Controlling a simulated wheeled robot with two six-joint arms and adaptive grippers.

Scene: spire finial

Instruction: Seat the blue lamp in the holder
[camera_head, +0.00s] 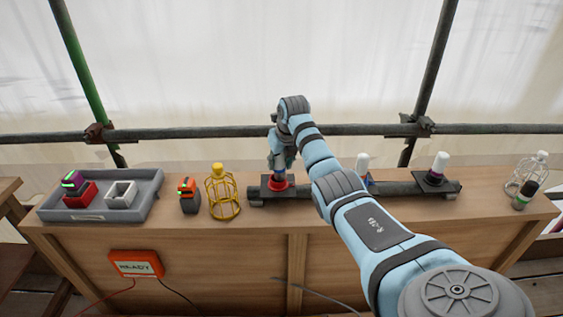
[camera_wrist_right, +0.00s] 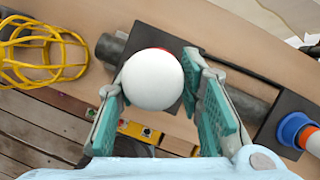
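My right gripper (camera_head: 281,163) points down over the red-ringed holder (camera_head: 277,186) at the left end of the grey rail. In the wrist view its two fingers (camera_wrist_right: 155,85) stand close against both sides of a white globe lamp (camera_wrist_right: 152,80). Red shows just behind the globe. In the head view a small bluish part shows between fingers and red ring; whether the lamp is fully down cannot be told. A blue-ringed holder (camera_wrist_right: 291,127) in the wrist view carries a lamp with an orange band and white top (camera_wrist_right: 313,140). My left gripper is out of view.
A yellow wire cage (camera_head: 222,194) stands left of the rail. Further left are an orange-topped dark object (camera_head: 189,196) and a grey tray (camera_head: 145,200). Another white lamp (camera_head: 438,166) stands on the rail's right end. A white cage (camera_head: 533,172) stands far right.

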